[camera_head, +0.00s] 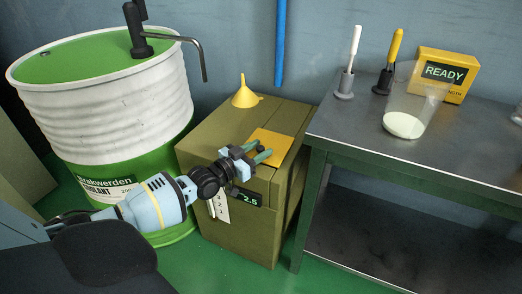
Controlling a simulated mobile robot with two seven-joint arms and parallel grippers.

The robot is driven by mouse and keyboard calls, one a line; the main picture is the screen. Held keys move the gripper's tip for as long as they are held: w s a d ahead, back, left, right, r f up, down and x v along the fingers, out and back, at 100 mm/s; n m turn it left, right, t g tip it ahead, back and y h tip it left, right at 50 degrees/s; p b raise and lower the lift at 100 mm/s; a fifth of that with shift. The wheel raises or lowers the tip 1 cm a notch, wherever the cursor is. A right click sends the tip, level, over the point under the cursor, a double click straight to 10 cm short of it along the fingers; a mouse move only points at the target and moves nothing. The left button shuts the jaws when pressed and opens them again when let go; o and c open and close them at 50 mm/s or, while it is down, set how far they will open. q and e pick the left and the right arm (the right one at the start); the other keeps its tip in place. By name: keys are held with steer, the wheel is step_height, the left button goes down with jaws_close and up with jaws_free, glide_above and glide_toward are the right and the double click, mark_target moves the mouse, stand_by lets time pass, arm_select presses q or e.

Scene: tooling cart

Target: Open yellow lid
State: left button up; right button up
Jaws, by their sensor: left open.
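The yellow lid (272,143) is a flat square panel on the top of an olive-green box (240,241), near its front right. It lies flat and looks closed. My left gripper (259,152) reaches in from the left over the front edge of the box top. Its two greenish fingers are apart and empty, with their tips at or just above the lid's left front part. I cannot tell whether they touch it. The gripper hides part of the lid's near left side. My right gripper is not in view.
A yellow funnel (245,96) stands on the box behind the lid. A green-and-white drum (110,115) with a black pump is at the left. A grey metal bench (350,124) at the right holds a clear beaker (405,123), two handled tools and a yellow READY box (458,88).

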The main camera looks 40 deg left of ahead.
arm_select(q)
steer(key=shift+w+d, duration=0.1)
steer(key=shift+w, duration=0.4)
jaws_close()
